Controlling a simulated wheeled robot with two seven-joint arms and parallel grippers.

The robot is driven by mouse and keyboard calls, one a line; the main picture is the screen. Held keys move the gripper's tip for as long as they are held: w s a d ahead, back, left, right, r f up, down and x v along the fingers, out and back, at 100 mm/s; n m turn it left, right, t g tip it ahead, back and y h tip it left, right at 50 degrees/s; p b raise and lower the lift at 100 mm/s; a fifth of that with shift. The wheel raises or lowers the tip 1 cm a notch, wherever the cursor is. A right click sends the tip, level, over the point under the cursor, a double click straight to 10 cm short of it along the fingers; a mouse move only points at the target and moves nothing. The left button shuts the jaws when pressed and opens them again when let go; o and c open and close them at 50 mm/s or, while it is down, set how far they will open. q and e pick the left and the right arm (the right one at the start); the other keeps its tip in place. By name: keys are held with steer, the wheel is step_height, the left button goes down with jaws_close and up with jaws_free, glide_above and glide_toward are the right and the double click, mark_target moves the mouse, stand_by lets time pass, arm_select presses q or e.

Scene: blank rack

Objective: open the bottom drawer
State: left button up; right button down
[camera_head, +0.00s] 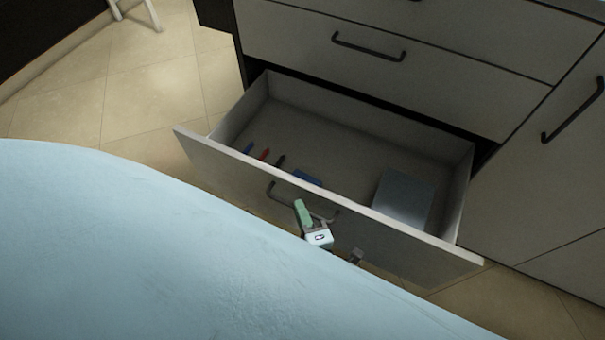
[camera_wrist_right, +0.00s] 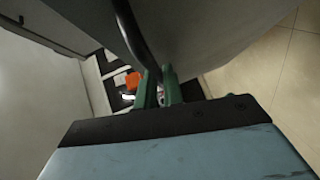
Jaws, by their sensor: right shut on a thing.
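The bottom drawer (camera_head: 330,230) of the grey cabinet stands pulled well out, with its inside showing. Its dark bar handle (camera_head: 273,190) is on the front panel, and it also shows in the right wrist view (camera_wrist_right: 133,32). My right gripper (camera_head: 302,212), with green fingers, is at the handle, shut on it. In the right wrist view the green fingers (camera_wrist_right: 158,88) are close together at the bar. The exact contact is partly hidden. My left gripper is not in view.
In the drawer lie a grey flat box (camera_head: 403,198), a blue item (camera_head: 307,178) and several small pens (camera_head: 265,154). The closed drawer above (camera_head: 400,75) and a cabinet door (camera_head: 560,150) flank it. Tiled floor (camera_head: 150,95) is clear at left. My light blue body fills the lower left.

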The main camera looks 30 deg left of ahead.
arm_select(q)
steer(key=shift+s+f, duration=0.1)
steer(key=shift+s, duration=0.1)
arm_select(e)
steer(key=shift+s, duration=0.2)
steer(key=c, duration=1.5)
jaws_free()
